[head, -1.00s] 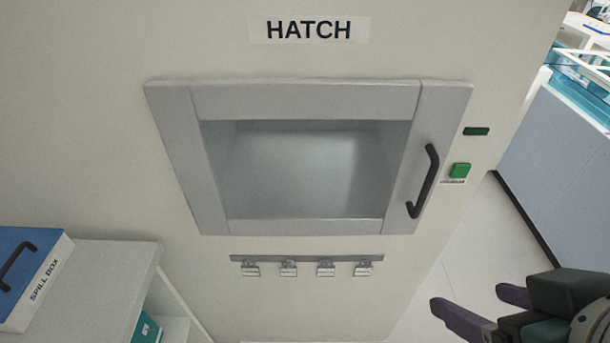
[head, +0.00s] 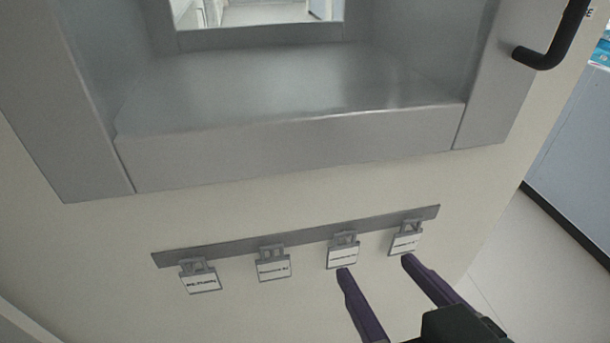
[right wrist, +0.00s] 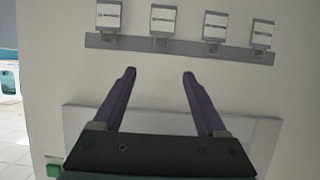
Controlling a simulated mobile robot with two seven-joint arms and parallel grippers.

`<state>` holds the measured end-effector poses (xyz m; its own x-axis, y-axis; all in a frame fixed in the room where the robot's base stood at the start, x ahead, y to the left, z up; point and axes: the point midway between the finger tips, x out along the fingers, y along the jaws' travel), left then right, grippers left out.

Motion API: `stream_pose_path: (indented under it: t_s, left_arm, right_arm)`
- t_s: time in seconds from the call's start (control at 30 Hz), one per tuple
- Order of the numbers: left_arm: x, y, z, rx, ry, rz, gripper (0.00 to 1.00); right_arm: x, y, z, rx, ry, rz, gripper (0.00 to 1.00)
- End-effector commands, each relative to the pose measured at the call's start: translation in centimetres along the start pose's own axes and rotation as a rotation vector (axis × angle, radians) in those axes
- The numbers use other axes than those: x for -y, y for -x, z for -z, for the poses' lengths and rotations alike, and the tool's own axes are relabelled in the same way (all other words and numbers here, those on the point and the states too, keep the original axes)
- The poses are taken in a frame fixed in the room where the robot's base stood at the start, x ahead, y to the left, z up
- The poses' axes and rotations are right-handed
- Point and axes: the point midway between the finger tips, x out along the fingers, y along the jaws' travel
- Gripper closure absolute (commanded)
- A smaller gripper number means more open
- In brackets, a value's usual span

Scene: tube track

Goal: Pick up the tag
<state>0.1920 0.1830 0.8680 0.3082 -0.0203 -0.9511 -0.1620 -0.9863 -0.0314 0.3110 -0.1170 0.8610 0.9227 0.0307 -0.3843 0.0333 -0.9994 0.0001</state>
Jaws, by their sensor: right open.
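Several small white tags with printed labels hang from grey clips on a grey rail (head: 308,234): a far left tag (head: 201,281), a second tag (head: 273,267), a third tag (head: 342,256) and a far right tag (head: 404,243). The print is too small to read surely. My right gripper (head: 375,265) is open and empty. My left gripper is out of view.
The hatch's grey frame (head: 300,148) and open recess lie above the rail. A black handle (head: 555,48) sticks out at upper right. A green button (right wrist: 54,170) shows in the right wrist view. Floor lies open at the right.

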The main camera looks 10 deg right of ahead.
Motion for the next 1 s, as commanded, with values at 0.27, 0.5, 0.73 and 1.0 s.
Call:
stream_pose_path:
  t_s: [0.27, 0.5, 0.73, 1.0]
  left_arm:
    - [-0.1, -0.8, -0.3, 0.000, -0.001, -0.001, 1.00]
    - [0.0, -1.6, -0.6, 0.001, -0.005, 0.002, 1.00]
    - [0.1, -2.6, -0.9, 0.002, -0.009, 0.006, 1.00]
    - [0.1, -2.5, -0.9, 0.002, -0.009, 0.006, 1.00]
  right_arm:
    - [0.1, -3.9, 0.0, -0.006, 0.000, 0.003, 0.25]
    - [0.1, -6.2, -0.6, -0.004, 0.001, 0.002, 0.25]
    - [0.1, -9.4, -0.9, -0.003, 0.000, 0.002, 0.25]
    - [0.1, -9.7, -0.8, -0.002, -0.001, 0.001, 0.25]
